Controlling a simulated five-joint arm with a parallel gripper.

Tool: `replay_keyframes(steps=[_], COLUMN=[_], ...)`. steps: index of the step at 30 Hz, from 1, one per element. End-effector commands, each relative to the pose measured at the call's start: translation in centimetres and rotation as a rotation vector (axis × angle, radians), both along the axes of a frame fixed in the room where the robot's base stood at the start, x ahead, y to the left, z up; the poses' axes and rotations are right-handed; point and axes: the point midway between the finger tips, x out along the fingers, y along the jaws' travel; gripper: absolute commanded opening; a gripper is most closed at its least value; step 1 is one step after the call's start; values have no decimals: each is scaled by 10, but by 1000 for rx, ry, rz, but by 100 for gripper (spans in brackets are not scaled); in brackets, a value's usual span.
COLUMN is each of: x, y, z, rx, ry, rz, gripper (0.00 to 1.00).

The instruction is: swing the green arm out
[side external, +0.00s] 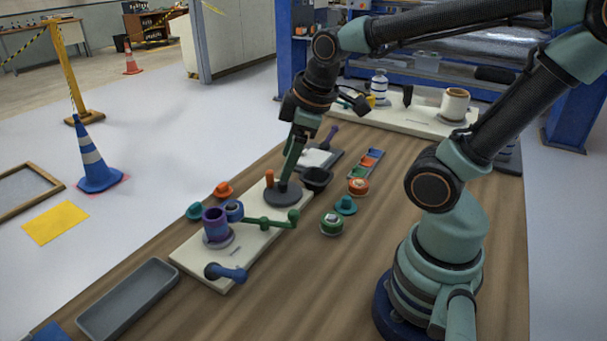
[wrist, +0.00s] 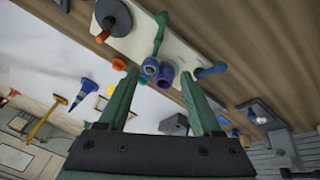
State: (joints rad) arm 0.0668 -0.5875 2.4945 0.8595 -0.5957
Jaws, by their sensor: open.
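The green arm (side external: 268,222) is a slim bar ending in a round knob. It lies across the cream board (side external: 190,258), its knob end reaching past the board's right edge. In the wrist view the green arm (wrist: 159,32) shows beyond the fingertips, at the top. My gripper (side external: 285,182) is open and empty, pointing down near the dark disc with an orange peg (side external: 283,195), behind the green arm. Whether it touches the disc is unclear. In the wrist view my gripper (wrist: 160,75) has its fingers apart, with nothing held between them.
A purple cylinder (side external: 216,224) and blue roller (side external: 234,210) stand by the green arm's inner end. A blue crank (side external: 228,273) is at the board's near end. Green and teal pieces (side external: 332,223) lie right of the knob. A grey tray (side external: 128,300) is front left.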

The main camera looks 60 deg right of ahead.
Motion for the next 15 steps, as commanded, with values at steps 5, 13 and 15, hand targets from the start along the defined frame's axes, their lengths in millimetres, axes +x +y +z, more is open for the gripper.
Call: replay_keyframes(steps=[5, 13, 15], x=[-1, -6, -7], y=[-14, -28, -29], z=[-26, -51, -54], rx=[-124, -224, -235], ry=[95, 184, 193], rz=[334, 724, 772], gripper=[66, 66, 66])
